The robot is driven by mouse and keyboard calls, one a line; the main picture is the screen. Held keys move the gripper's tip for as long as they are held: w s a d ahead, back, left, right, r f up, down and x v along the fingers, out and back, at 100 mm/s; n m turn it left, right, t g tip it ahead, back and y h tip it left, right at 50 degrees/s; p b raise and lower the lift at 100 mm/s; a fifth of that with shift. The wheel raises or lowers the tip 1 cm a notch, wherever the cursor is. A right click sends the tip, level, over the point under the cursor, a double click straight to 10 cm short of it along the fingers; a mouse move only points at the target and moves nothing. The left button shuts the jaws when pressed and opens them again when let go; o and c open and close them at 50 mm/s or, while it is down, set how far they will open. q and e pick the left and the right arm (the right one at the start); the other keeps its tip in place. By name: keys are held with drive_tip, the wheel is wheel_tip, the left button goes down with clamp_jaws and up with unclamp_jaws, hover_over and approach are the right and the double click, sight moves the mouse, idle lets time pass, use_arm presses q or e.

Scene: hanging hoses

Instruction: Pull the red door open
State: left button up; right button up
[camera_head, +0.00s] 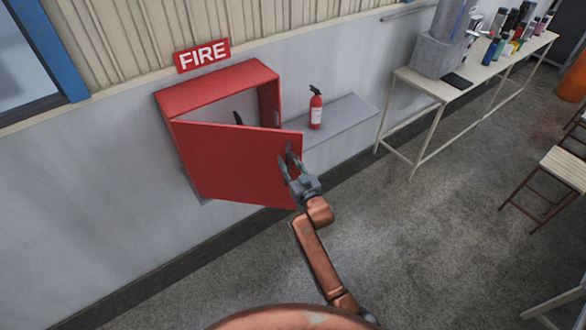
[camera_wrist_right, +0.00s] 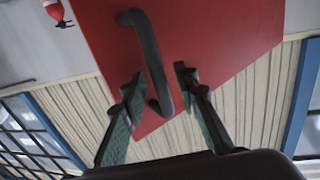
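The red door (camera_head: 240,160) belongs to a red wall cabinet (camera_head: 215,88) in the head view. In the wrist view the red door (camera_wrist_right: 225,45) carries a dark curved handle (camera_wrist_right: 150,55). My right gripper (camera_head: 291,160) is at the door's right edge. In the wrist view its two fingers (camera_wrist_right: 158,80) are apart, one on each side of the handle's end, with gaps visible. My left gripper is out of view.
A red fire extinguisher (camera_head: 316,108) stands on a grey ledge (camera_head: 345,120) right of the cabinet. A FIRE sign (camera_head: 202,55) hangs above. A long table (camera_head: 440,88) with bottles and a grey box is farther right. The floor below the door is clear.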

drive_tip(key=v, duration=1.1)
drive_tip(key=shift+s, duration=0.3)
drive_tip(key=shift+d, duration=0.1)
